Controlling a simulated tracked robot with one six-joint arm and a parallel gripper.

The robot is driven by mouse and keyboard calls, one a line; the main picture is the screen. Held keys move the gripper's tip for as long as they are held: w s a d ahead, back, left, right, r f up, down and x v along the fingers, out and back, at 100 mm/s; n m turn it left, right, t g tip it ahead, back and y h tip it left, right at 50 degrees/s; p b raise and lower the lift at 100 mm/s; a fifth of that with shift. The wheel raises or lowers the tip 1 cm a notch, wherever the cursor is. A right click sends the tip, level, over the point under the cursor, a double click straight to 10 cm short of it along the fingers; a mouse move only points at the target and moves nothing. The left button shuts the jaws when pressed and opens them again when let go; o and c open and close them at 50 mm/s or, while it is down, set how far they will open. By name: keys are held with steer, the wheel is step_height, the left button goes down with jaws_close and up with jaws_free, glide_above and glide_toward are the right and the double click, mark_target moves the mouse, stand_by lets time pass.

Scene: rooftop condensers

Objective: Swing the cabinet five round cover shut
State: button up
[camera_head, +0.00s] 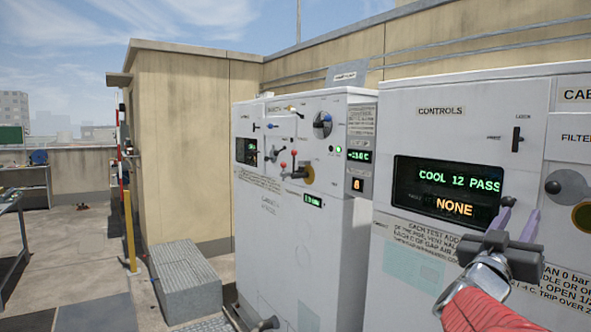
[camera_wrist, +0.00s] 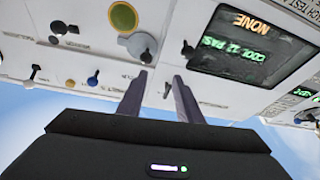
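The round cover (camera_head: 568,186) is a grey disc with a dark ball knob on the front of the right cabinet (camera_head: 480,97), whose "CAB" label is cut off by the picture edge. A yellow-green round port (camera_head: 582,216) shows below and to the right of the cover, uncovered in part. In the wrist view, which is upside down, the cover (camera_wrist: 138,44) sits beside the port (camera_wrist: 123,16). My gripper (camera_head: 519,212) is open and empty, its two purple fingers apart, just left of the knob. Contact with the knob cannot be told; the fingertips (camera_wrist: 158,76) appear short of it.
A display (camera_head: 447,190) reading "COOL 12 PASS" and "NONE" is left of my gripper. A small black lever (camera_head: 516,140) is above it. Another white cabinet (camera_head: 300,240) with levers and knobs stands to the left. A grey step block (camera_head: 185,280) lies on the floor; open roof is farther left.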

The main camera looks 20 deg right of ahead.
mark_target(551, 190)
steer(key=shift+s+d+r+m+g+h, duration=0.15)
steer(key=shift+s+d+m+g, duration=0.15)
steer(key=shift+s+g, duration=0.25)
steer(key=shift+s+d+m+g+h, duration=0.15)
steer(key=shift+s+d+m+g, duration=0.15)
steer(key=shift+s, duration=0.35)
steer(key=x, duration=1.3)
steer(key=shift+w+d+r, duration=0.1)
steer(key=shift+d+r, duration=0.05)
steer(key=shift+d, duration=0.2)
jaws_close()
